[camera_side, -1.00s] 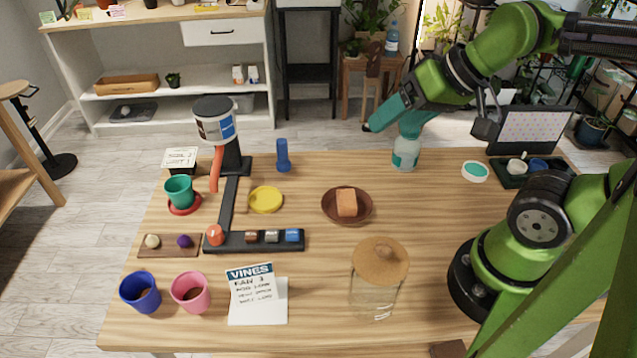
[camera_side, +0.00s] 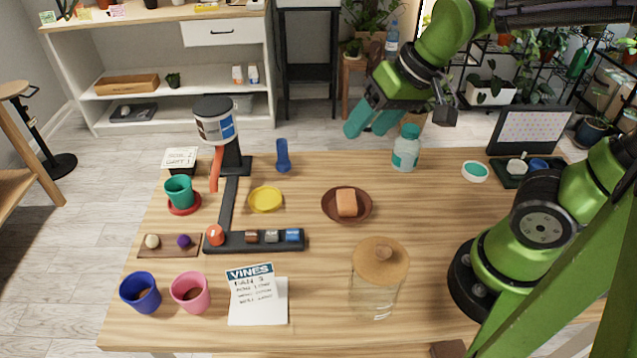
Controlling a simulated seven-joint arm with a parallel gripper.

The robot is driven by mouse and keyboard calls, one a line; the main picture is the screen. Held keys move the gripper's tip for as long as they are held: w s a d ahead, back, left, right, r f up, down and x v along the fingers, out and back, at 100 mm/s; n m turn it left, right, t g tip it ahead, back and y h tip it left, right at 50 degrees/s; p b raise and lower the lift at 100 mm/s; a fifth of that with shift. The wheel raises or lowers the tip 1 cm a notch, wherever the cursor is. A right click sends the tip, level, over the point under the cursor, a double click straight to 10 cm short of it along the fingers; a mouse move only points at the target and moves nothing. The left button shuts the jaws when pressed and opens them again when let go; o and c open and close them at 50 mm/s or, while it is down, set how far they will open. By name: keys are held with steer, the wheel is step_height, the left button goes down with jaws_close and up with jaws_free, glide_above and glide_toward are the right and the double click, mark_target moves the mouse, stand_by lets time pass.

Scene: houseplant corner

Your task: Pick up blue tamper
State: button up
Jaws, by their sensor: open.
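The blue tamper (camera_side: 283,156) stands upright near the back edge of the wooden table, just right of the black stand with the white-labelled canister. My gripper (camera_side: 366,128) has teal fingers and is open and empty. It is in the air beyond the table's back edge, to the right of the tamper and clear of it. Its fingers point down and to the left.
A white bottle with a teal cap (camera_side: 405,150) stands close to the right of my gripper. A brown bowl with an orange block (camera_side: 346,203) and a yellow dish (camera_side: 265,199) lie in front. The black stand (camera_side: 232,160) is left of the tamper.

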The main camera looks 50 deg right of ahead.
steer(key=w+f+g+h, duration=0.1)
steer(key=w+f, duration=0.1)
steer(key=w, duration=0.6)
steer(key=w+f+g+h, duration=0.1)
steer(key=w+f+h, duration=0.15)
steer(key=w, duration=0.55)
steer(key=t, duration=0.1)
glide_toward(281, 141)
steer(key=x, duration=0.6)
steer(key=shift+w+d+f, duration=0.25)
steer(key=shift+d+f, duration=0.05)
steer(key=shift+x, duration=2.95)
steer(key=shift+s+a, duration=0.1)
steer(key=shift+a, duration=0.05)
steer(key=shift+c, duration=0.3)
steer(key=c, duration=1)
